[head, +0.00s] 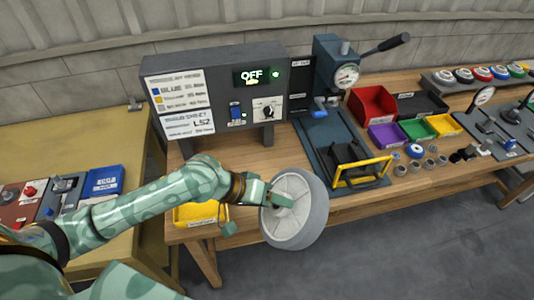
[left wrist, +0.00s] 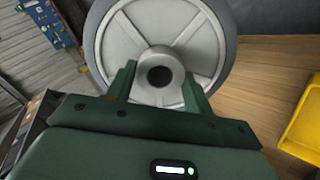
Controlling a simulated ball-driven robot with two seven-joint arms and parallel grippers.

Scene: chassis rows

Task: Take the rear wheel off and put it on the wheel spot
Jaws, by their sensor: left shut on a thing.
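A grey wheel (head: 308,215) with a pale spoked disc is held up at the front edge of the wooden bench in the head view. My left gripper (head: 280,198) is shut on the hub of this wheel. In the left wrist view the wheel (left wrist: 120,40) fills the top middle, and the green fingers of my left gripper (left wrist: 160,85) sit on either side of its round hub with a dark hole. The chassis and the wheel spot cannot be made out in these views. My right gripper is not in view.
A panel reading OFF (head: 225,85) stands on the bench behind the wheel. A press (head: 330,75) and a fixture with a yellow handle (head: 362,172) stand to its right. Coloured bins (head: 373,105) and small parts lie farther right. A yellow tray (head: 195,213) is left of the wheel.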

